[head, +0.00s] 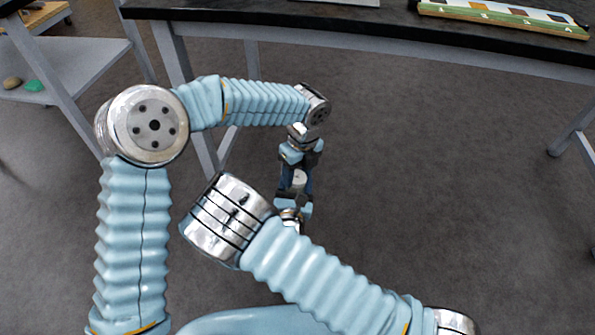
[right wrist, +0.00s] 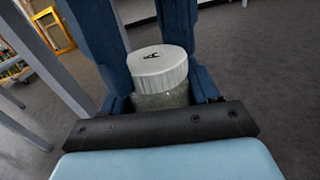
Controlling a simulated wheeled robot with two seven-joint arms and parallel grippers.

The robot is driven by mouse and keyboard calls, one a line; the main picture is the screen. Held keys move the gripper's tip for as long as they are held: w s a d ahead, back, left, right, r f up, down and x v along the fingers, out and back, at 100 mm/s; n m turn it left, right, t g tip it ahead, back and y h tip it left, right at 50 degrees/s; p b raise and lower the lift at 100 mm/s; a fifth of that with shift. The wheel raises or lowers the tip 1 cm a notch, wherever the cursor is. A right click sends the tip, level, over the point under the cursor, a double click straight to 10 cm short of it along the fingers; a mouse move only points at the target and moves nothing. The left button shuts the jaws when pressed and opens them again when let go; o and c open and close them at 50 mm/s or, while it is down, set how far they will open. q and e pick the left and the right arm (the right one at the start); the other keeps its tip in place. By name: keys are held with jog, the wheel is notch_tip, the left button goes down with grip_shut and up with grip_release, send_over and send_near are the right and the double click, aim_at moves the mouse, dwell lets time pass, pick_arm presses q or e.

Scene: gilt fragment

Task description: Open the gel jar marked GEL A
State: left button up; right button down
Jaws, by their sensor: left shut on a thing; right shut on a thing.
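The jar (head: 299,179) shows as a small pale shape between my two grippers in the head view, held in the air above the floor. In the right wrist view the jar has a clear, greyish body (right wrist: 163,98) and a white ribbed lid (right wrist: 158,70) seated on top, marked with a black A. My right gripper (head: 296,190) is shut on the jar, a dark blue finger on each side of it. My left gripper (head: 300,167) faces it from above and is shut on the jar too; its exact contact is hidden.
A dark-topped bench (head: 380,27) with grey legs spans the back. A board with colored squares (head: 505,14) lies on it at the right. A grey shelf (head: 75,68) at the left holds a green and a brown stone. The floor (head: 430,190) at the right is clear.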

pick_arm(q)
jog(key=n, duration=0.2)
jog(key=shift+n, duration=0.4)
jog(key=o, duration=1.2)
jog(key=shift+c, duration=0.2)
jog(key=shift+r, duration=0.1)
